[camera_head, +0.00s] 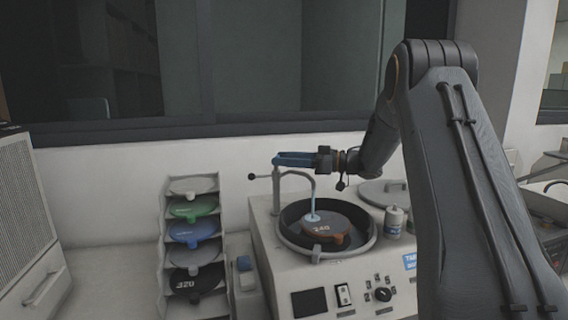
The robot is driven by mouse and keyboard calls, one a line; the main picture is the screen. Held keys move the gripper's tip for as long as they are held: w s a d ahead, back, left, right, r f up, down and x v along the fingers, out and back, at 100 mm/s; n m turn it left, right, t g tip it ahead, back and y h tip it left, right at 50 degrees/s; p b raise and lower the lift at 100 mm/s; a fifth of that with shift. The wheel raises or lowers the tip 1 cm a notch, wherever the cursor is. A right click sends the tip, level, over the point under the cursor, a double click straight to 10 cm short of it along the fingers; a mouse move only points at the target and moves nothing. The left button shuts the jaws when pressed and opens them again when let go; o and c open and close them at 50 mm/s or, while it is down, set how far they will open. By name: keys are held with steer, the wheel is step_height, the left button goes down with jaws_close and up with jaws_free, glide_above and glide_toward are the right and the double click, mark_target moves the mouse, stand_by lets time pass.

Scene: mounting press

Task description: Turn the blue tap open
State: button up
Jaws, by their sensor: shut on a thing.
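The tap (276,190) is a thin grey post with a curved spout, standing at the back left of the polishing machine's round bowl. A short lever with a black knob sticks out to its left. My gripper (283,159) reaches in from the right, its blue fingers level at the top of the post. It is shut on the top of the tap, and the gripped part is mostly hidden by the fingers. A pale blue stream shows below the spout, reaching down to a light patch on the brown disc marked 240 (325,228).
The polishing machine (280,262) has switches and a dial on its front. A rack (163,250) of coloured discs stands to its left. A small bottle (394,222) and a grey round lid (383,193) are right of the bowl. The wall is close behind.

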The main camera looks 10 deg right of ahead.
steer(key=n+g+y+b, duration=0.1)
steer(key=g, duration=0.1)
steer(key=w+n+g+b, duration=0.1)
steer(key=n+g+b, duration=0.1)
steer(key=g, duration=0.1)
steer(key=shift+d+f+y, duration=0.15)
steer(key=shift+f+y, duration=0.05)
steer(key=shift+y, duration=0.2)
steer(key=n+g+b, duration=0.2)
steer(key=shift+w+r+g, duration=0.15)
steer(key=shift+g, duration=0.15)
steer(key=shift+r+n+g+b, duration=0.2)
steer(key=shift+n+g+b, duration=0.1)
steer(key=shift+g+b, duration=0.15)
steer(key=o, duration=1)
steer(key=shift+o, duration=0.2)
steer(key=shift+f, duration=0.1)
steer(key=d, duration=0.3)
steer(key=d+p, duration=0.1)
steer(key=d, duration=0.1)
steer(key=shift+w+d+r, duration=0.2)
steer(key=shift+d+r, duration=0.05)
steer(key=shift+d, duration=0.1)
